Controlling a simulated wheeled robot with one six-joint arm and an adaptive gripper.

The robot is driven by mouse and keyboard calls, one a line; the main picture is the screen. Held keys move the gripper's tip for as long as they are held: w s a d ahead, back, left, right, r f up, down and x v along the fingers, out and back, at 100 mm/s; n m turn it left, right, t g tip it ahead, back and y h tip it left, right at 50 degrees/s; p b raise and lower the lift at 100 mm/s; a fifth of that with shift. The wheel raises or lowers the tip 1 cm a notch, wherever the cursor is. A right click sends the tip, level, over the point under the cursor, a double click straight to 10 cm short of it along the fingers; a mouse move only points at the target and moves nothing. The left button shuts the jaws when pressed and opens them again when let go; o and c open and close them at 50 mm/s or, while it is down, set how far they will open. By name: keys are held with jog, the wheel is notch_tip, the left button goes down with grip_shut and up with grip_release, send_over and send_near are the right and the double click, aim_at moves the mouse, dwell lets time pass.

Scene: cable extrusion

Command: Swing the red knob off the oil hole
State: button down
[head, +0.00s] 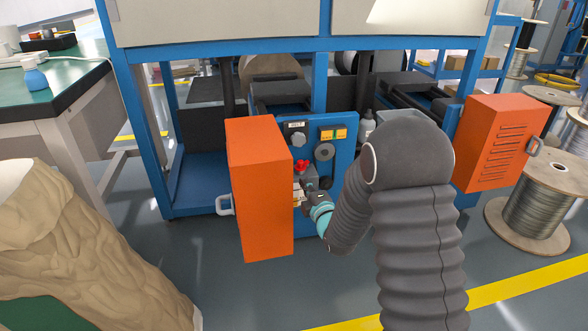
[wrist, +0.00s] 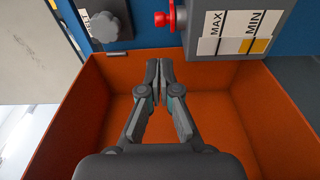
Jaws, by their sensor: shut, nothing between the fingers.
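The red knob (wrist: 168,16) sticks out from the side of a grey housing (wrist: 243,32) near the top of the wrist view. The housing carries MAX and MIN labels. The knob also shows in the head view (head: 301,166) as a small red part on the blue panel (head: 335,170). My gripper (wrist: 165,63) is shut and empty, its fingertips pointing at the panel, a little below the knob in the picture and apart from it. In the head view my gripper (head: 308,186) is small and partly hidden beside the orange door. I cannot make out the oil hole.
The open orange door (head: 262,190) stands close to the left of my gripper, and its orange inner wall (wrist: 80,105) surrounds the fingers in the wrist view. A grey lobed knob (wrist: 104,27) sits left of the red one. Another orange door (head: 500,140) stands open at right.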

aim_at(302, 163)
jog(key=shift+w, duration=0.1)
jog(key=x, duration=0.9)
jog(key=shift+w+a, duration=0.2)
jog(key=shift+w, duration=0.15)
jog(key=shift+s+y, duration=0.1)
jog(key=shift+y, duration=0.2)
